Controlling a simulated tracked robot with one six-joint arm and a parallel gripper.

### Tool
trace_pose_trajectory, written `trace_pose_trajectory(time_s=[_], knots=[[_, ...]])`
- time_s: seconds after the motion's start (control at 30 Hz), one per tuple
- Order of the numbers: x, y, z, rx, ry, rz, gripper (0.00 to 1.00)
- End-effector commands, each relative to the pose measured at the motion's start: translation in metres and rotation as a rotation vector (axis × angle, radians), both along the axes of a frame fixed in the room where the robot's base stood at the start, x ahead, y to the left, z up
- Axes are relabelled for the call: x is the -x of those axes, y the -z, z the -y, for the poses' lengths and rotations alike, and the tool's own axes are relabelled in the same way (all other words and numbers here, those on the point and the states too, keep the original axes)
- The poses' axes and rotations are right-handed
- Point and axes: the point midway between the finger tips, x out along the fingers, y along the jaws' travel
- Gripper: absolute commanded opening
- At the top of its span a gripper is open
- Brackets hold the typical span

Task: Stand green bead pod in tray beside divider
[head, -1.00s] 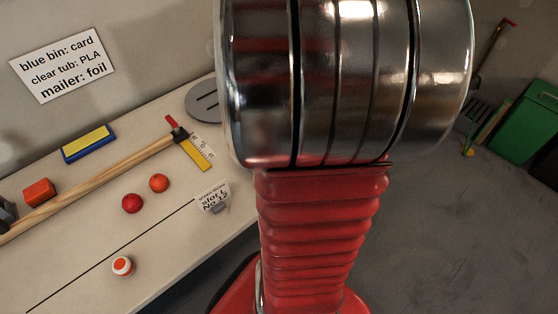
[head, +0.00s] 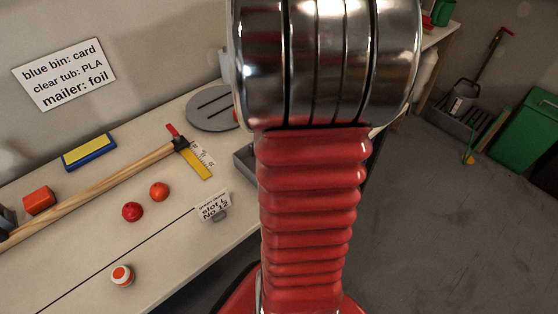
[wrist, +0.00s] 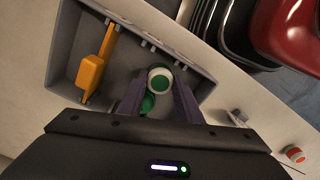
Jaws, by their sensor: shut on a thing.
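The green bead pod (wrist: 160,78) shows in the wrist view as a green round end with a pale ring, with more green below it. My gripper (wrist: 158,97) is shut on it, one dark finger on each side. The pod is over or inside the grey tray (wrist: 62,60); I cannot tell whether it touches the floor. An orange piece (wrist: 92,72), perhaps the divider, stands in the tray to the left, apart from the pod. In the head view my arm hides the gripper and pod, and only a corner of the tray (head: 244,165) shows.
A slot label (head: 213,207) stands near the bench's front edge. A red-and-white capped jar (head: 122,275), two red balls (head: 132,212) (head: 159,191), a wooden-handled tool (head: 100,186) and a grey disc (head: 212,108) lie on the bench. The front left of the bench is mostly clear.

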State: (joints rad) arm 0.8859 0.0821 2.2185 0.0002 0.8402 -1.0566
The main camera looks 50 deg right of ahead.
Motion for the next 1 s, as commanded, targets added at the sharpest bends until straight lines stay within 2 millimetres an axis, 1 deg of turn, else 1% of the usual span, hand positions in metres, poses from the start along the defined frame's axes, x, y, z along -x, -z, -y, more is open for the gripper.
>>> trace_pose_trajectory(time_s=[0.03,0.13,0.53,0.57,0.8,1.0], knots=[[0.001,0.008,-0.001,-0.004,0.0,-0.003,0.06],[0.0,0.016,0.0,-0.002,0.0,-0.001,0.06],[0.0,0.02,0.0,0.0,-0.001,0.0,0.06],[0.0,0.02,0.0,0.0,-0.001,0.0,0.33],[0.0,0.019,0.0,0.0,-0.001,0.0,0.5],[0.0,0.019,0.0,0.0,-0.001,0.0,0.5]])
